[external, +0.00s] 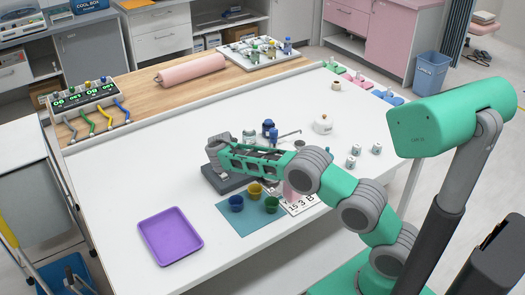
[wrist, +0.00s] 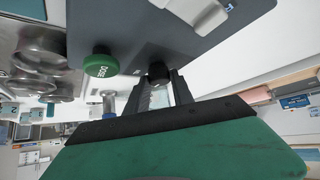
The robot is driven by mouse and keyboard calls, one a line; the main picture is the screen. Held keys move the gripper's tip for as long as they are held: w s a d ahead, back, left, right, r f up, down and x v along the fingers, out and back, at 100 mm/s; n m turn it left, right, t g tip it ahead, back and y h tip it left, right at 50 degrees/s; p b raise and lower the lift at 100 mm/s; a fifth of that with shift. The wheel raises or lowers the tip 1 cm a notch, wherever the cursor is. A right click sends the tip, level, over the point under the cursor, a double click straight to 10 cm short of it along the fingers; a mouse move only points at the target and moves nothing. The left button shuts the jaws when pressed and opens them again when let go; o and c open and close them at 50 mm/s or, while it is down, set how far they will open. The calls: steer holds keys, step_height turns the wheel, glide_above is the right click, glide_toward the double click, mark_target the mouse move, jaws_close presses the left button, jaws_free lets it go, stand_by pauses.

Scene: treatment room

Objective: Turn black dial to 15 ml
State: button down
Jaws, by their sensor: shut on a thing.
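The black dial (wrist: 158,71) sits at the edge of a dark grey device panel (wrist: 180,38) in the wrist view. A green dial marked DOSE (wrist: 101,63) is beside it, to the left. My gripper (wrist: 160,84) has its two fingers on either side of the black dial, shut on it. The dial's scale and setting cannot be read. In the external view my gripper (external: 216,148) reaches the device on the white table, whose dark base (external: 228,184) shows below. The arm hides the black dial there.
Blue, yellow and green cups (external: 254,190) stand on a teal mat (external: 240,222) just in front. A purple tray (external: 170,236) lies at the front left. Bottles (external: 268,130) and a white pot (external: 322,124) stand behind the arm. The table's left middle is clear.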

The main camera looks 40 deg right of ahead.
steer(key=c, duration=1.1)
jaws_free()
steer(key=v, duration=0.7)
steer(key=shift+s+a+r+b, duration=0.15)
steer(key=shift+a+r+b, duration=0.1)
steer(key=shift+b, duration=0.1)
